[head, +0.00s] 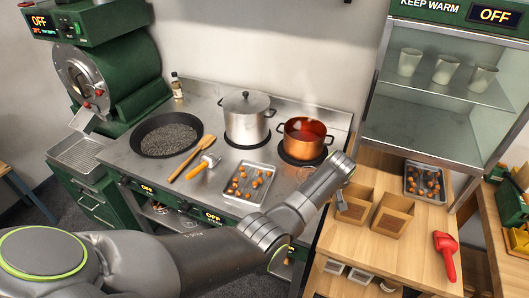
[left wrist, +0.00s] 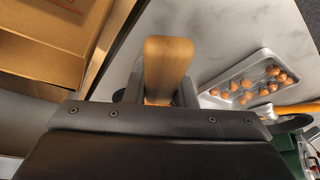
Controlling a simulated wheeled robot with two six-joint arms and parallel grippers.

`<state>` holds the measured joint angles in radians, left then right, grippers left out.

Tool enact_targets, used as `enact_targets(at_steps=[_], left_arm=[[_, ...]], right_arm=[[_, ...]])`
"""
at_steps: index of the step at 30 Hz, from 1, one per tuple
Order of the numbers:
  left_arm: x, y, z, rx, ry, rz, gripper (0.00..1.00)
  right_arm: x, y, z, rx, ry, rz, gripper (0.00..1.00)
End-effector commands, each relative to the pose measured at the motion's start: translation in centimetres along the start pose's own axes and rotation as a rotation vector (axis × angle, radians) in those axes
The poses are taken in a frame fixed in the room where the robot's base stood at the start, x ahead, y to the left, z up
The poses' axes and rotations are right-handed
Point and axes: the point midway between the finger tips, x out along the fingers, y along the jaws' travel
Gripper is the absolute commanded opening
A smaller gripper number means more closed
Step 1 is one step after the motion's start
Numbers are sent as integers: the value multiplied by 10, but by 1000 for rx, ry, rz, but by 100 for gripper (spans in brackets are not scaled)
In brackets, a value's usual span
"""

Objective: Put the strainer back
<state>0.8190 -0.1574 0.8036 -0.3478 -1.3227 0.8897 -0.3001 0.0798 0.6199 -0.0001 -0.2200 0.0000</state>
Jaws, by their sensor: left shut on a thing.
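My left gripper (head: 343,185) reaches across the front of the stove to the gap between it and the wooden counter. In the left wrist view its fingers (left wrist: 170,97) are shut on a light wooden handle (left wrist: 168,62), which looks like the strainer's. The strainer's head is not clearly visible; the arm and gripper hide most of that spot in the head view. A copper-coloured pot (head: 305,130) with reddish contents stands on the right burner, just behind the gripper. My right gripper is not in view.
A lidded steel pot (head: 247,117) and a dark pan (head: 166,139) stand on the stove. A chestnut tray (head: 247,184), wooden spatula (head: 187,160) and orange-handled tool (head: 201,167) lie in front.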

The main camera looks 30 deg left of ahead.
Motion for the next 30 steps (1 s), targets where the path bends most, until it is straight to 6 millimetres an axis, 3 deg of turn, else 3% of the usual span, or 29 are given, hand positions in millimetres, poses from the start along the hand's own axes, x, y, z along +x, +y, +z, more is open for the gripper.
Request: enact_targets(at_steps=[8, 9, 14, 23, 30], left_arm=[[5, 0, 2, 0, 2, 1, 0], [4, 1, 1, 0, 2, 1, 27], [4, 0, 2, 0, 2, 1, 48], [5, 0, 3, 0, -1, 0, 49], [-12, 2, 2, 0, 1, 4, 49]], right_arm=[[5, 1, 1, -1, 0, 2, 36], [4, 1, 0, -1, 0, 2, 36], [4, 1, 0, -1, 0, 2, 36], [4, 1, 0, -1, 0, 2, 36], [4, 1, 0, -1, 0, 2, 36]])
